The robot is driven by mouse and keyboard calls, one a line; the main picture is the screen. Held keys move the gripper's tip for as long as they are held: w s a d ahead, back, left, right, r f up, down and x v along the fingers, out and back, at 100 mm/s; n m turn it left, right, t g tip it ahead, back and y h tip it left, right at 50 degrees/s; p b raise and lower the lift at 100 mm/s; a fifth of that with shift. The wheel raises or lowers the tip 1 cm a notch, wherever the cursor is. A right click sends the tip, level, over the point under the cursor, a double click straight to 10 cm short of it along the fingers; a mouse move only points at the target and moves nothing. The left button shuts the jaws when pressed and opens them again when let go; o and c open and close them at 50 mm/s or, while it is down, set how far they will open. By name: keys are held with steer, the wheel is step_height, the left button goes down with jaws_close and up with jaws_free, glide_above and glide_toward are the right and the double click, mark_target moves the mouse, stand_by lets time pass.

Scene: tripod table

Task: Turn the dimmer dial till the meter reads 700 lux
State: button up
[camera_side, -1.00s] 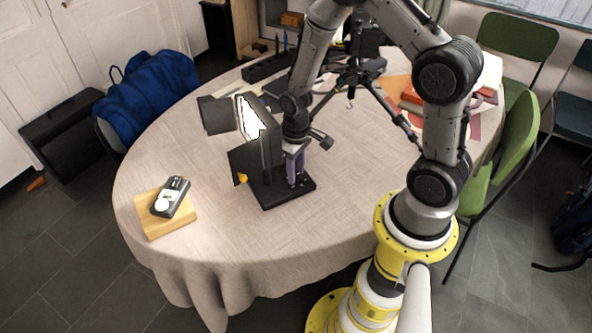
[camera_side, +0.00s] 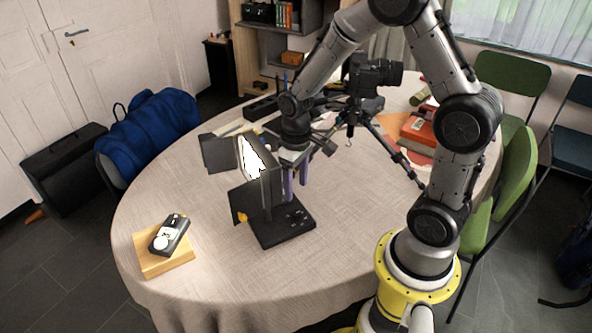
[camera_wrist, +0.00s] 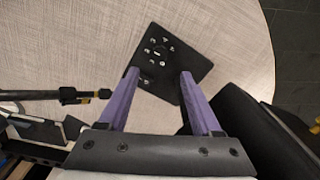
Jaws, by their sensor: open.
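The lit lamp panel (camera_side: 252,158) with black flaps stands on a black base (camera_side: 270,236) on the round table. Small knobs and pale marks (camera_side: 298,216) show on the base top; I cannot tell which one is the dimmer dial. In the wrist view the base (camera_wrist: 178,82) lies beyond and between my fingertips. My gripper (camera_side: 295,190) has purple fingers, is open and empty, and hangs above the base, apart from it. It also shows in the wrist view (camera_wrist: 158,73). The handheld meter (camera_side: 170,234) lies at the left; its reading is too small to make out.
The meter rests on a wooden block (camera_side: 165,262). A camera (camera_side: 370,75) on a black tripod (camera_side: 385,142) stands behind my gripper, with red books (camera_side: 420,128) to its right. The lamp panel stands close to my fingers. The front of the tablecloth is clear.

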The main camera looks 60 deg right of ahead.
steer(key=shift+r, duration=2.25)
steer(key=s+a+r+t, duration=0.2)
steer(key=s+a+r, duration=0.1)
steer(key=s+r, duration=0.4)
steer(key=s+a+r+n+t, duration=0.1)
steer(key=s+a+r+t, duration=0.2)
steer(key=s+r, duration=0.5)
steer(key=shift+s+a+t, duration=0.15)
steer(key=shift+s+t, duration=0.05)
steer(key=shift+t, duration=0.1)
